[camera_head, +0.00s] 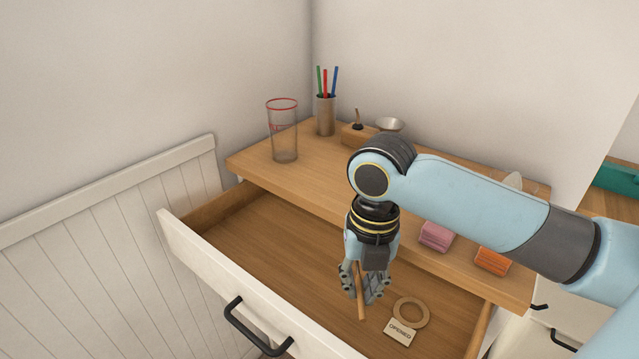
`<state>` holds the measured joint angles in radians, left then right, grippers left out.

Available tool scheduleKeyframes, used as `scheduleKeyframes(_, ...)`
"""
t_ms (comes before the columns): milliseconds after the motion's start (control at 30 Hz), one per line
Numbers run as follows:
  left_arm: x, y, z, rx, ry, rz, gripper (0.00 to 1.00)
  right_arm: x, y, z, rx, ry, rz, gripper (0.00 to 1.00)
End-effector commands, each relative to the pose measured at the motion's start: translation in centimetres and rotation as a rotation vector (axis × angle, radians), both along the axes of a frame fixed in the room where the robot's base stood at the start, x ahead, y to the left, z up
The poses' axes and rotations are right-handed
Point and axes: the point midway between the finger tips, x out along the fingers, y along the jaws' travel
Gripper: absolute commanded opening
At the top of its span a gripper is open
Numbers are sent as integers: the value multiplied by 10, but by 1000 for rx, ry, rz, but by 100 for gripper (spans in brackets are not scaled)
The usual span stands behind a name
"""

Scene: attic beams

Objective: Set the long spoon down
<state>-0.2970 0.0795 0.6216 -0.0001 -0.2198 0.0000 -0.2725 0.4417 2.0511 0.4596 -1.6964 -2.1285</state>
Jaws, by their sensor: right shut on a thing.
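My right gripper (365,289) points down over the open drawer (270,238), with my light-blue right arm coming in from the right. It is shut on the long spoon (361,303), a thin brown wooden stick that stands nearly upright between the fingers. I cannot tell whether the lower end touches the drawer floor. My left gripper is not in view.
In the drawer, a wooden ring (411,312) and a tag reading "OPENED" (400,331) lie right of the spoon. Pink (436,236) and orange (492,261) blocks are behind. A tall glass (284,130) and a pen cup (325,115) stand on the top. The drawer's left part is clear.

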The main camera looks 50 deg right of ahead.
Motion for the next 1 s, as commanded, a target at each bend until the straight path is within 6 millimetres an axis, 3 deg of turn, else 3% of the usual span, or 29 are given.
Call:
scheduleKeyframes(133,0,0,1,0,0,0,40,-2,3,-1,1,-8,114,0)
scheduleKeyframes(233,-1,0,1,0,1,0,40,10,4,-1,1,-13,136,0)
scheduleKeyframes(700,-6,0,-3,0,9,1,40,143,15,-2,2,-11,136,0)
scheduleKeyframes(833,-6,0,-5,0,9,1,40,166,16,-2,0,-9,137,0)
scheduleKeyframes(1000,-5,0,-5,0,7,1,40,175,17,-4,0,-8,137,0)
